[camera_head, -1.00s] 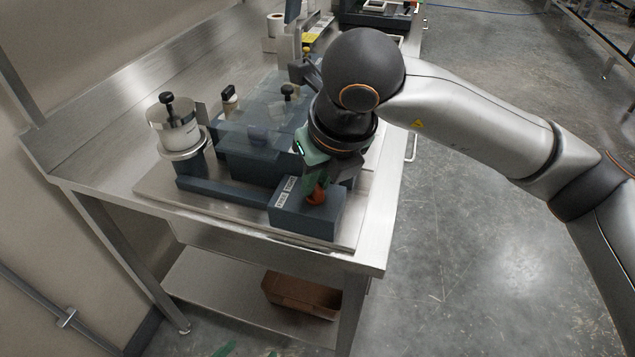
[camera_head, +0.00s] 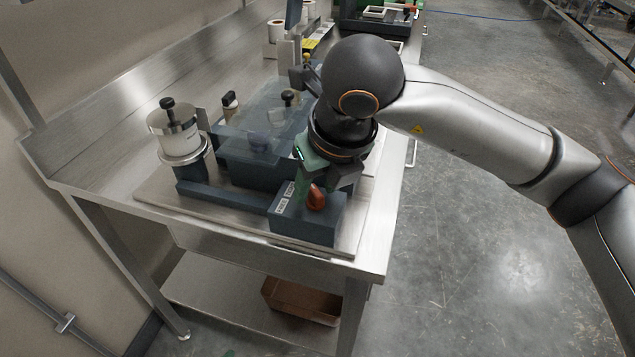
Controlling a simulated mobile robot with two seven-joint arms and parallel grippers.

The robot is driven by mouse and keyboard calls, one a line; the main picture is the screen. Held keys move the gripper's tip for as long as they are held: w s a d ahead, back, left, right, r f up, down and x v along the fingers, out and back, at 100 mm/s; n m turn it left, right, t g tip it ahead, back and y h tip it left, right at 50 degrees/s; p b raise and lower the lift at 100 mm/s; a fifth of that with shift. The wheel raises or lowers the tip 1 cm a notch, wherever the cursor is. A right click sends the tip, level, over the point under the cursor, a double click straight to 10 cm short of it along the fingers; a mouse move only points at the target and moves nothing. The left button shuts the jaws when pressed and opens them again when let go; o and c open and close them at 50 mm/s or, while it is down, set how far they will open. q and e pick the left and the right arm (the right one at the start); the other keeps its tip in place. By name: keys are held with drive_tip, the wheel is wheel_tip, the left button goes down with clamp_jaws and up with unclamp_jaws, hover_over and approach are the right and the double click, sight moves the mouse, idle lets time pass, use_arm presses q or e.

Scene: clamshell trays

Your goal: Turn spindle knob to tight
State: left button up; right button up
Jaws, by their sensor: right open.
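The spindle knob is an orange-red knob (camera_head: 316,197) on top of a dark blue-grey block (camera_head: 308,228) at the front right corner of the machine's base plate. The block carries small white labels left of the knob; their words are too small to read. My right gripper (camera_head: 322,182) points down right over the knob, with green and dark fingers. It is open, and the knob shows between and below the fingertips. I cannot tell whether a finger touches it. My left gripper is not in view.
A clear cover (camera_head: 262,120) over a dark housing stands behind the block. A white canister (camera_head: 173,132) with a black knob stands at the left. The steel table (camera_head: 375,240) has a free strip at its right edge. A brown bin (camera_head: 300,300) sits on the lower shelf.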

drive_tip(key=v, duration=1.2)
drive_tip(key=shift+r, duration=0.3)
